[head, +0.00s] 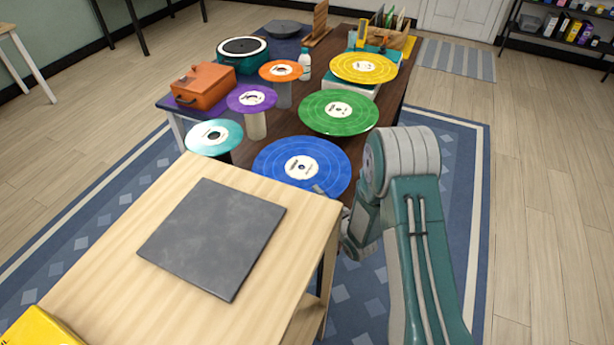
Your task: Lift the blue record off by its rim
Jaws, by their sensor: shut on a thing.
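The blue record (272,161) has a white label and lies flat, level, on the near end of the dark wooden table. My gripper (325,192) is at its near right rim, partly hidden behind my arm, and is shut on that rim. What lies under the blue record is hidden by the record and the near wooden table, so I cannot tell whether it touches a support.
A green record (317,117) is close behind the blue one. Teal (203,146), purple (243,91), orange (270,71) and yellow (345,62) records stand around on supports. A light wooden table (300,225) with a bare dark grey slab (212,235) is in front.

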